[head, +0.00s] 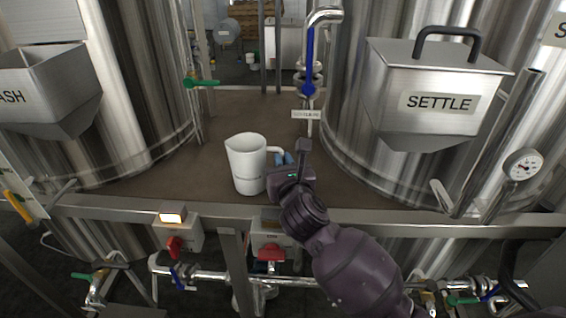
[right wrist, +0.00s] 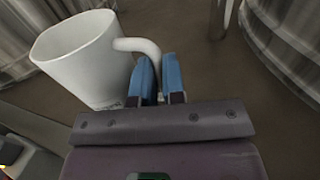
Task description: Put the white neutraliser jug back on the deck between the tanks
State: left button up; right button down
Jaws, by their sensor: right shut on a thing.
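The white jug (head: 246,165) is upright at the brown deck (head: 200,165) between the two steel tanks, near the deck's front rail. Its handle points right, toward my right gripper (head: 284,160). In the right wrist view the blue fingers (right wrist: 158,80) are shut on the handle of the jug (right wrist: 85,60). The jug's base is partly hidden there by the gripper, and I cannot tell whether it touches the deck. My left gripper is not in view.
The SETTLE hopper (head: 435,90) hangs on the right tank, and another hopper (head: 45,85) is at the left. A pipe with a blue valve (head: 309,88) rises behind the jug. A metal rail (head: 130,208) edges the deck. The deck left of the jug is clear.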

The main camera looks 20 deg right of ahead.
jog(key=shift+f, duration=0.15)
jog(key=c, duration=1.2)
grip_release()
